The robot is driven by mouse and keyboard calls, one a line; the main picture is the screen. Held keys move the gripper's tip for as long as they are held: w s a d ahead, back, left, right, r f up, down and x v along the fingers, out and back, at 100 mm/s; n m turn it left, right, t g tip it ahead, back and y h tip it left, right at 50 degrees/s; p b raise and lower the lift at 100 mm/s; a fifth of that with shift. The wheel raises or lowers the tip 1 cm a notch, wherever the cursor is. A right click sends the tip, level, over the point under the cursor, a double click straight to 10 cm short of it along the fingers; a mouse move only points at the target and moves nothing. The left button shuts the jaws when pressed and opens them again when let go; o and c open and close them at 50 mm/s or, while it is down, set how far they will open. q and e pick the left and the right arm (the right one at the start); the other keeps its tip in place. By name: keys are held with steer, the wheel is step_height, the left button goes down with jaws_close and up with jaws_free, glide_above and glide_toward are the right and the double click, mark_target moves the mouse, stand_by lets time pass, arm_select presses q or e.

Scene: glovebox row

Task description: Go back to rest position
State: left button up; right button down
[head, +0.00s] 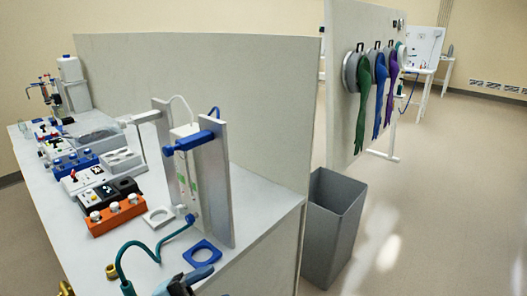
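Neither of my grippers can be made out in the head view, so I cannot see what they hold. The task names no object. A light bench (262,204) fills the left and lower part of the view. Near its front edge stands an upright grey plate frame (214,190) with a blue clamp (193,141). A teal hose (137,246) curves down from it to the bottom edge, beside a blue and dark item (182,284) that is cut off by the frame.
An orange block with white caps (116,214) and several small devices line the bench's left side. A grey panel (205,95) stands behind the bench. A grey bin (333,228) stands right of it, below a board with hanging gloves (363,98). Floor (450,200) at right is clear.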

arm_select(q)
steer(key=a+f+n+t+y, duration=0.4)
steer(key=f+n+t+y, duration=0.45)
steer(key=n, duration=0.35)
steer(key=s+a+f+n+g+y, duration=0.35)
steer(key=s+f+n, duration=0.2)
steer(key=f, duration=0.35)
steer(key=s+a+f+n+g+y, duration=0.2)
steer(key=s+f+n+y, duration=0.35)
steer(key=f, duration=0.45)
step_height(320, 180, up, 10)
steer(key=s+m+p, duration=0.1)
steer(key=p, duration=1.1)
steer(key=shift+s+a+r, duration=0.15)
steer(key=shift+s+a, duration=0.05)
steer(key=shift+a, duration=0.05)
